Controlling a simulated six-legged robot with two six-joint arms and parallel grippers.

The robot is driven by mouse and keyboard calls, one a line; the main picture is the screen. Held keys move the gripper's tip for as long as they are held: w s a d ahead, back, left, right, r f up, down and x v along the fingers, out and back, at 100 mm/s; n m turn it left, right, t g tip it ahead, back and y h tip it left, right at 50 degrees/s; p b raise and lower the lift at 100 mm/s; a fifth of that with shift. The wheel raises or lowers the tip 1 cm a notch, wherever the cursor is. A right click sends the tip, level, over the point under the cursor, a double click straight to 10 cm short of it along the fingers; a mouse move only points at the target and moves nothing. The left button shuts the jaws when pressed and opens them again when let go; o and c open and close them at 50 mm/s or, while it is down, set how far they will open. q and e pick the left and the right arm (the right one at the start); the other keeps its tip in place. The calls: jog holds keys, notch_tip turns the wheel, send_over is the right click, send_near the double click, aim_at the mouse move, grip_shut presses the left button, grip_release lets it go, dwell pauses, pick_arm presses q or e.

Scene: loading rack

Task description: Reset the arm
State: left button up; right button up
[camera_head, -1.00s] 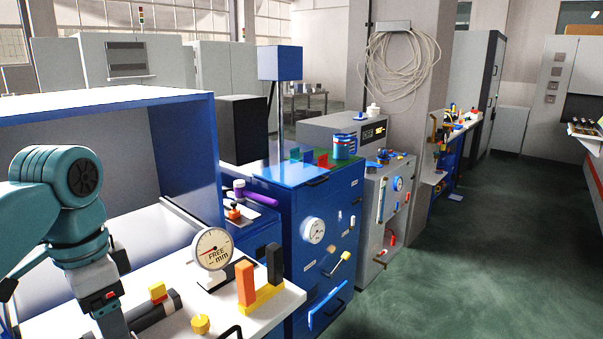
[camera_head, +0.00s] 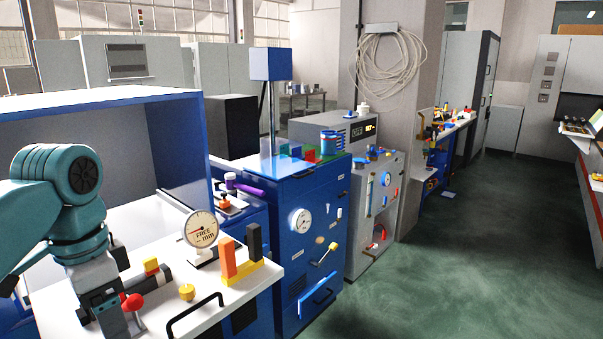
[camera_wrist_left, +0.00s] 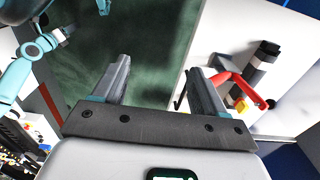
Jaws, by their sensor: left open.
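My left arm (camera_head: 60,190), teal with a grey wrist, reaches down at the left of the head view over a white bench top; its fingertips are not clearly seen there. In the left wrist view the left gripper (camera_wrist_left: 160,85) is open, with nothing between its two grey fingers. Dark green floor shows between and beyond them. A red handle (camera_wrist_left: 238,85) appears close behind the right-hand finger; contact cannot be told. Another teal arm (camera_wrist_left: 32,52), apparently my right, shows at the left of the wrist view. Its small end is too unclear to judge.
The white bench top (camera_head: 225,290) carries a dial gauge (camera_head: 201,230), an orange block (camera_head: 227,257), a yellow knob (camera_head: 187,292) and a red knob (camera_head: 132,302). A blue cabinet (camera_head: 310,260) stands beyond it. Open green floor (camera_head: 470,270) lies to the right.

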pick_arm(q)
jog(key=w+d+f+n+h, duration=0.1)
jog(key=w+d+f, duration=0.15)
jog(key=f, duration=0.85)
jog(key=w+d+f+n+h, duration=0.1)
jog(key=d+f, duration=0.3)
jog(key=f, duration=0.6)
jog(key=w+d+f+n, duration=0.1)
jog(key=w+d+f, duration=0.15)
jog(key=f, duration=0.85)
jog(key=s+d+f+n+h, duration=0.1)
jog(key=s+d+f+n, duration=0.2)
jog(key=s+f, duration=0.6)
jog(key=s+d+f+n+h, duration=0.1)
jog(key=s+d+f+n, duration=0.2)
jog(key=s+f, duration=0.7)
jog(key=shift+s+d+n, duration=0.25)
jog(key=shift+s+n, duration=0.35)
jog(key=shift+s, duration=0.25)
